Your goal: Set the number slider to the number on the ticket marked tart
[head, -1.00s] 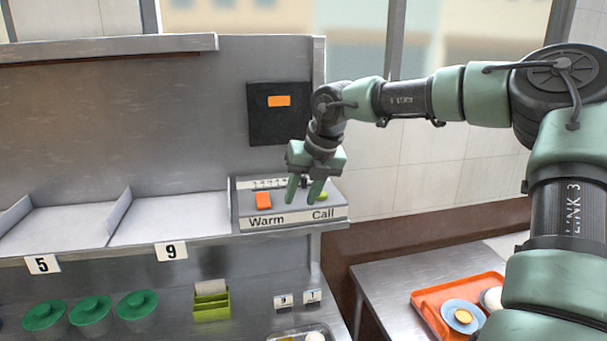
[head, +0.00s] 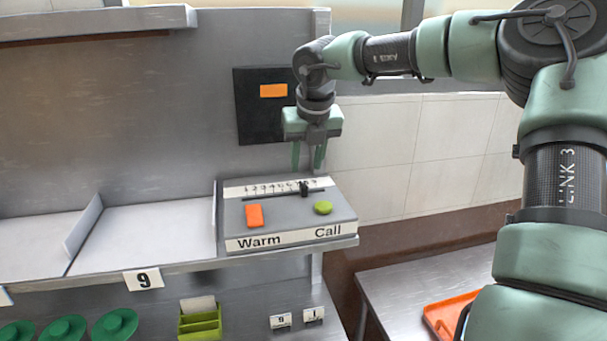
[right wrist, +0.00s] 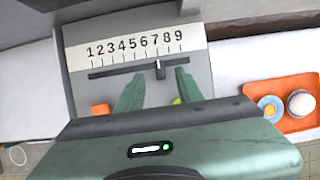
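The number slider's dark knob (head: 304,188) stands toward the right end of its track on the grey control box. In the right wrist view the knob (right wrist: 160,69) is at about 7 on the scale of 1 to 9 (right wrist: 135,46). My right gripper (head: 308,165) is open and empty above the box, behind the knob in the head view. In the right wrist view its fingers (right wrist: 160,76) lie on either side of the knob, apart from it. No ticket with a readable "tart" mark shows. My left gripper is out of view.
An orange Warm button (head: 254,215) and a green Call button (head: 323,207) are in front of the slider. A black panel (head: 253,127) is behind. A green holder (head: 199,325) with a white card stands below. An orange tray (right wrist: 290,87) is at right.

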